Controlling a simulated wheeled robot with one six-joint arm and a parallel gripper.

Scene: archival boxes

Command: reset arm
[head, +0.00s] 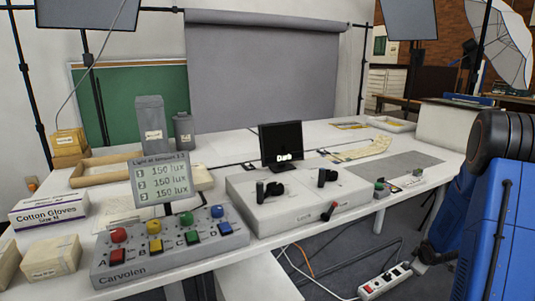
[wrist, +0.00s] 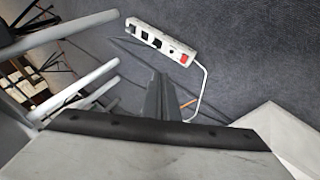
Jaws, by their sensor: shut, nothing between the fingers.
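My gripper (wrist: 160,78) shows in the wrist view as two dark grey fingers pressed together, with nothing between them. It points out over the dark grey floor, and a power strip (wrist: 160,41) lies beyond the fingertips. In the head view the blue links of my arm fill the right edge, beside the right end of the white table (head: 335,141). My gripper is not visible in the head view.
On the table are a Carvolen button panel (head: 150,262), a grey control box (head: 290,212), a small black screen (head: 281,145), a lux display (head: 161,181) and a cotton gloves box (head: 48,211). The power strip (head: 385,281) and cables lie on the floor.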

